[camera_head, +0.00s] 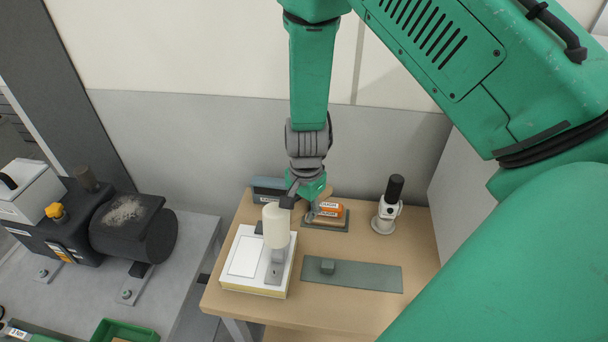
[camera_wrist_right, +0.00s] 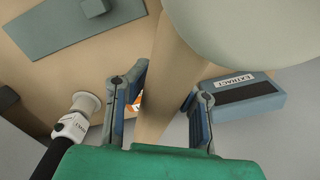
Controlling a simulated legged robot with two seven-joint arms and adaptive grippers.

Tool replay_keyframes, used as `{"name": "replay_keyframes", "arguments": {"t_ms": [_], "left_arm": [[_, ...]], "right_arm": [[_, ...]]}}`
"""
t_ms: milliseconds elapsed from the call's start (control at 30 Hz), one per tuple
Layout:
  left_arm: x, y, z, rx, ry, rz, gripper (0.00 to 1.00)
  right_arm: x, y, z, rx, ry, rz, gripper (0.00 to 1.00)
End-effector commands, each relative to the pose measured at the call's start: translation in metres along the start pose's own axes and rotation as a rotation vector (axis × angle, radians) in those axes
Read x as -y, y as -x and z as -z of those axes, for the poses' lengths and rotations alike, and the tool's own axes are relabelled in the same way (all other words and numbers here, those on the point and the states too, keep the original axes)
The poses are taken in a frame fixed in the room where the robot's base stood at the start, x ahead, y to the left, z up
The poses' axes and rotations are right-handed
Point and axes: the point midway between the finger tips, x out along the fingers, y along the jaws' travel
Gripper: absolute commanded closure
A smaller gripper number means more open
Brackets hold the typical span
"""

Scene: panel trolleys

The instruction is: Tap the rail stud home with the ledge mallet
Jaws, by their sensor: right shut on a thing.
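My right gripper (camera_head: 296,190) is shut on the mallet's wooden handle (camera_wrist_right: 165,70); the fingers (camera_wrist_right: 158,100) lie on both sides of it in the right wrist view. The mallet's cream head (camera_head: 276,225) hangs above a grey metal fixture (camera_head: 275,267) on a white box-like block (camera_head: 240,283) at the bench's left. The head also fills the upper right of the wrist view (camera_wrist_right: 250,25). I cannot make out the rail stud for certain; the mallet head hides part of the fixture. A gap between head and fixture is hard to judge. My left gripper is not in view.
On the wooden bench (camera_head: 410,240) lie a grey-green plate with a small block (camera_head: 365,278), orange boxes (camera_head: 330,209), a white tool with black handle (camera_head: 387,210) and a blue-grey EXTRACT box (camera_wrist_right: 243,97). A dark motor unit (camera_head: 130,225) stands left. A wall closes the back.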

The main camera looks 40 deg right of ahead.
Motion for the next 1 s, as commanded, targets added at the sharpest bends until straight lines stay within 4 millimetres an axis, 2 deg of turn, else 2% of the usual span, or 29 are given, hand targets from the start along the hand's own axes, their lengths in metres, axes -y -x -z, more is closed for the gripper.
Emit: {"name": "replay_keyframes", "arguments": {"t_ms": [167, 367, 700, 1000], "left_arm": [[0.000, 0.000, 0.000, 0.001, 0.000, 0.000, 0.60], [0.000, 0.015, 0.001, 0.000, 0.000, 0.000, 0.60], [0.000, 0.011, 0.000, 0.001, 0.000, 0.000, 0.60], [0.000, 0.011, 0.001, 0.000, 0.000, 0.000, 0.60]], "right_arm": [[0.001, 0.001, 0.000, 0.000, 0.000, 0.001, 1.00], [0.000, 0.024, 0.000, -0.001, 0.000, 0.003, 1.00], [0.001, 0.055, 0.000, -0.002, 0.000, 0.003, 1.00], [0.000, 0.059, -0.001, 0.000, -0.001, 0.001, 1.00]]}}
